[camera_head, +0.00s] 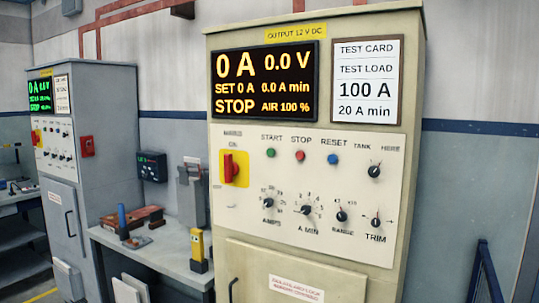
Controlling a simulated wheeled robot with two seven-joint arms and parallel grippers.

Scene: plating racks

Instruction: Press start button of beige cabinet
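The beige cabinet (229,160) stands at the centre right, its front facing me. Its green start button (270,153) sits under the label START on the light control panel, left of the red stop button (299,155) and the blue reset button (333,159). The black display (264,80) above shows 0 A, 0.0 V and STOP in orange. A red rotary switch on a yellow plate (235,168) is left of the start button. Nothing covers the buttons. Neither of my grippers is in view.
A grey cabinet (105,110) with a green display stands at the left. Between the cabinets is a workbench (150,256) with a yellow device (198,250) and tools on it. A blue railing (485,272) stands at the lower right. The space before the beige panel looks clear.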

